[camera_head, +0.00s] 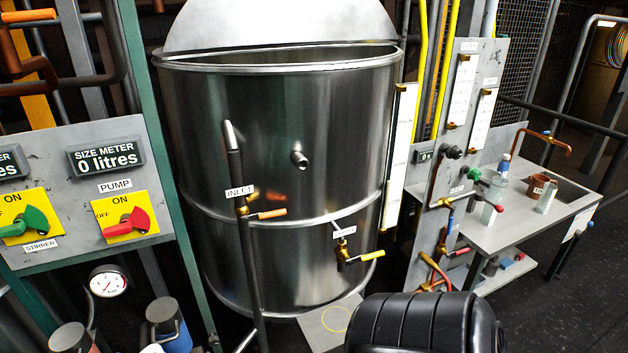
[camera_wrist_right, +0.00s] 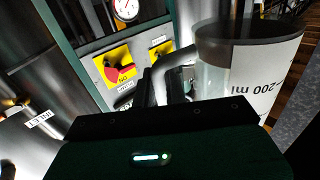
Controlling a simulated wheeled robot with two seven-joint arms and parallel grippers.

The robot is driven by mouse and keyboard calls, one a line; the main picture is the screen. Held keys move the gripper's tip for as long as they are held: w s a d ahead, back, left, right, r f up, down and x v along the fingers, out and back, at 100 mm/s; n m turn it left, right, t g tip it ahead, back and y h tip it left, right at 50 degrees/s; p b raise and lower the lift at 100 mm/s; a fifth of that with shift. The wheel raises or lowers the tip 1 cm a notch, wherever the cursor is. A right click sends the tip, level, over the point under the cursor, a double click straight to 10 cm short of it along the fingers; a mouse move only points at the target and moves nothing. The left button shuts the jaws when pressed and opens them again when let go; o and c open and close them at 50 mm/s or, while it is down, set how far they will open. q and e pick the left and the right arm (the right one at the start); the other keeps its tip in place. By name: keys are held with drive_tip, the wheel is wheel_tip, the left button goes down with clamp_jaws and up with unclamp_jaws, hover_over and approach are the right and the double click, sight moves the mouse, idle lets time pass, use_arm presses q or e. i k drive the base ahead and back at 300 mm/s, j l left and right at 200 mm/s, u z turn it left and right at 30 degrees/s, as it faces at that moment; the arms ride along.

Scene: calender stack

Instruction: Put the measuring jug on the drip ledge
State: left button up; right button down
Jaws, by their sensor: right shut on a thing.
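The measuring jug (camera_wrist_right: 258,75) fills the upper right of the right wrist view, with a pale wall printed "200 ml" and a grey handle (camera_wrist_right: 176,66) on its left. My right gripper (camera_wrist_right: 165,90) is shut on the jug at the handle; its dark body hides the jug's lower part. The jug does not show in the head view. A grey plate with a yellow ring, apparently the drip ledge (camera_head: 318,325), sits low in front of the tank, under the yellow-handled tap (camera_head: 352,257). A black part of my arm covers its right side. My left gripper is not in view.
A big steel tank (camera_head: 285,130) stands in the middle, with an upright inlet pipe (camera_head: 240,210) in front. A control panel (camera_head: 85,185) is on the left. A steel side table (camera_head: 525,222) with bottles and a copper cup (camera_head: 540,187) is on the right.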

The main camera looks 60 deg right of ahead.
sight(343, 317)
drive_tip(key=k+l, duration=0.2)
drive_tip(key=k+l+z, duration=0.1)
drive_tip(key=l, duration=0.3)
drive_tip(key=k+l, duration=0.2)
drive_tip(key=l, duration=0.15)
drive_tip(key=k+l+z, duration=0.1)
drive_tip(key=k+l, duration=0.25)
drive_tip(key=l, duration=0.3)
